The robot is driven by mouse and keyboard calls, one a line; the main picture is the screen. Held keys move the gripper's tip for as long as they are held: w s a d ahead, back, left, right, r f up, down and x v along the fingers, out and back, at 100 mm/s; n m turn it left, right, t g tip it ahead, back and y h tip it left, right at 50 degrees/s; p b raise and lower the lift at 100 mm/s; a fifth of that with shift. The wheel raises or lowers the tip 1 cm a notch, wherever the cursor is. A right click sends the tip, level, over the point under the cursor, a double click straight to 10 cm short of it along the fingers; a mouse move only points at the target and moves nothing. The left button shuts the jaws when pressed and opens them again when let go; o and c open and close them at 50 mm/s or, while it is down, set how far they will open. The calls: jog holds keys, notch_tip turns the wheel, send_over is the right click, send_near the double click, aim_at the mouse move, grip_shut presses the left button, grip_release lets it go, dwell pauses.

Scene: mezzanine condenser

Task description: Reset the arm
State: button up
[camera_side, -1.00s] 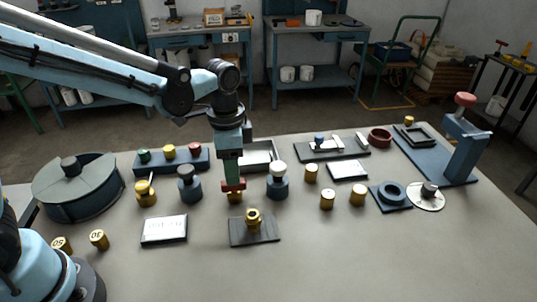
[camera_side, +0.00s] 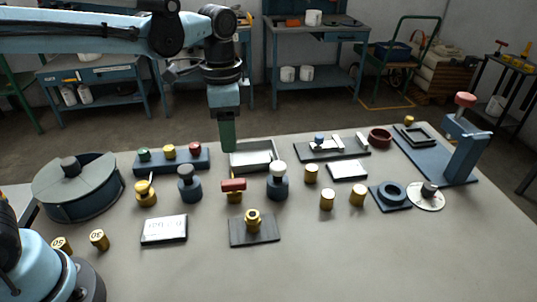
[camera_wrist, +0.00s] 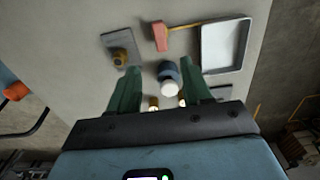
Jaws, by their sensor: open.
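My gripper (camera_side: 228,148) is raised above the table, pointing down, with its green fingers in front of the back part of the table. In the wrist view its two fingers (camera_wrist: 161,74) stand wide apart with nothing held between them. A brass fitting with a red bar handle (camera_side: 233,185) stands on the table below it. The red handle also shows in the wrist view (camera_wrist: 160,37), clear of the fingers. A blue post with a white knob (camera_side: 277,178) stands to its right; in the wrist view the white knob (camera_wrist: 169,88) appears between the fingers, farther off.
A grey open tray (camera_side: 266,168) lies behind the handle. A block with green, yellow and red buttons (camera_side: 172,162) is at the back left, beside a round drum (camera_side: 92,202). A brass fitting on a dark plate (camera_side: 253,237) is in front. The front right of the table is clear.

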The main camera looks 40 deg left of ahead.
jog(key=s+a+f+n+t, duration=0.2)
jog(key=s+a+n+t, duration=0.5)
jog(key=s+n, duration=0.2)
jog(key=shift+s+a, duration=0.15)
jog(key=shift+a, duration=0.25)
dwell(0.7)
